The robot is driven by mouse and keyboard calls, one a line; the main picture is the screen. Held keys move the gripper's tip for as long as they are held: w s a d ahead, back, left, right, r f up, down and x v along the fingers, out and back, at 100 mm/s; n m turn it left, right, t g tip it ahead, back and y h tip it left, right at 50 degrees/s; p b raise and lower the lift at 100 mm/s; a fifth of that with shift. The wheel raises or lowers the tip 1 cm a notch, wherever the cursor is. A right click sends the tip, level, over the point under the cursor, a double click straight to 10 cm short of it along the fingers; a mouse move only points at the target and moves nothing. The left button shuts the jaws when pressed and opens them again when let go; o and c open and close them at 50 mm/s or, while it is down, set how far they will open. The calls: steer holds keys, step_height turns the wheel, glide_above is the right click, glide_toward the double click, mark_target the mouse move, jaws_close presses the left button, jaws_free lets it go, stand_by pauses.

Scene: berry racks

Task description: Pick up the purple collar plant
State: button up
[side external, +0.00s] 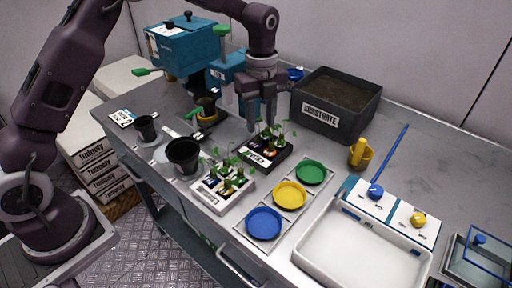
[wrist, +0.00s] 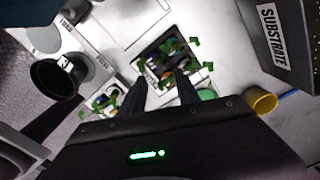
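My gripper (side external: 261,127) points down just above a dark labelled rack (side external: 256,163) that holds several small green seedlings with coloured collars. In the wrist view the two fingers of my gripper (wrist: 162,77) stand apart with nothing clearly between them. The dark rack (wrist: 140,66) lies below and beyond the fingertips, with leaves around them. A second, white rack (side external: 208,199) with several seedlings sits in front of it. The collars are small and partly hidden by leaves and fingers, so I cannot tell surely which plant has the purple one.
A substrate bin (side external: 357,123) stands behind right of the racks. Green (side external: 310,172), yellow (side external: 290,195) and blue (side external: 264,223) dishes lie to the right. A white tray (side external: 345,262) is at front right.

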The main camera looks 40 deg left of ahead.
mark_target(258, 136)
steer(key=f, duration=0.2)
steer(key=a+f, duration=0.1)
steer(key=f, duration=0.1)
steer(key=shift+w+f, duration=0.15)
steer(key=shift+f, duration=0.7)
jaws_close()
steer(key=shift+r, duration=0.1)
